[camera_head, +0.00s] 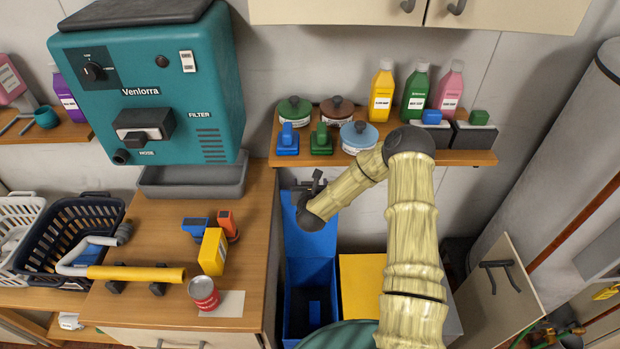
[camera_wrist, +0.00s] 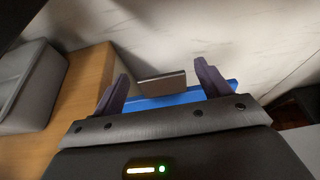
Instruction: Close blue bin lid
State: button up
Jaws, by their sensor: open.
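The blue bin (camera_head: 309,308) stands on the floor between the wooden counter and a yellow bin. Its blue lid (camera_head: 312,241) is raised, standing up at the back against the wall. A small dark blue item lies inside the bin. My gripper (camera_head: 312,184) is at the top edge of the lid, partly hidden by my wrist. In the wrist view my gripper (camera_wrist: 160,88) is open, its two dark fingers apart. The lid's blue edge (camera_wrist: 180,97) shows beyond and between them, with a grey block-like part (camera_wrist: 163,86) above it. I cannot tell whether the fingers touch the lid.
The wooden counter (camera_head: 255,215) with a teal machine (camera_head: 160,90) is close on the left. A shelf (camera_head: 470,157) with bottles and jars hangs above. The yellow bin (camera_head: 361,285) stands right of the blue bin. An open cabinet door (camera_head: 500,290) is at the right.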

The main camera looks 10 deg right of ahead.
jog(key=shift+p+x, duration=0.3)
jog(key=shift+x, duration=1.35)
jog(key=c, duration=1.4)
